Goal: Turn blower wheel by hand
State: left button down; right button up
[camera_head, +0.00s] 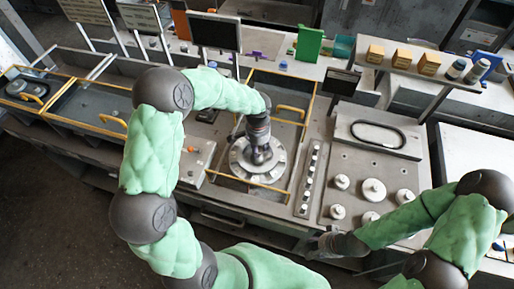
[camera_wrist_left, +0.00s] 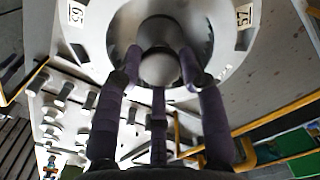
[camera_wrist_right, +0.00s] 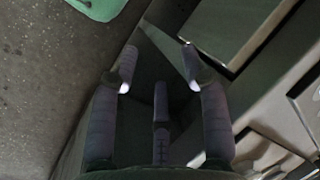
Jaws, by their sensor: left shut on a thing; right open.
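The blower wheel (camera_head: 243,163) is a round pale metal disc with number marks on its rim, set in a yellow-edged bay of the bench. It also fills the top of the left wrist view (camera_wrist_left: 100,30), with a rounded metal hub (camera_wrist_left: 160,68) at its centre. My left gripper (camera_head: 261,155) points down over the wheel and is shut on the hub, its fingers on either side of it. My right gripper (camera_head: 325,243) is open and empty, low by the bench's front edge. In the right wrist view its fingers (camera_wrist_right: 158,72) are apart with nothing between them.
A panel with several white round knobs (camera_head: 373,190) lies right of the wheel, with a strip of small buttons (camera_head: 308,178) between. A black belt ring (camera_head: 378,135) lies behind the knobs. Yellow blocks (camera_head: 428,63) stand on a raised shelf.

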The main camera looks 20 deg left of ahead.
pick_arm(q)
jog(key=c, duration=0.7)
grip_release()
jog(key=shift+c, duration=0.2)
notch_tip(320, 180, up, 12)
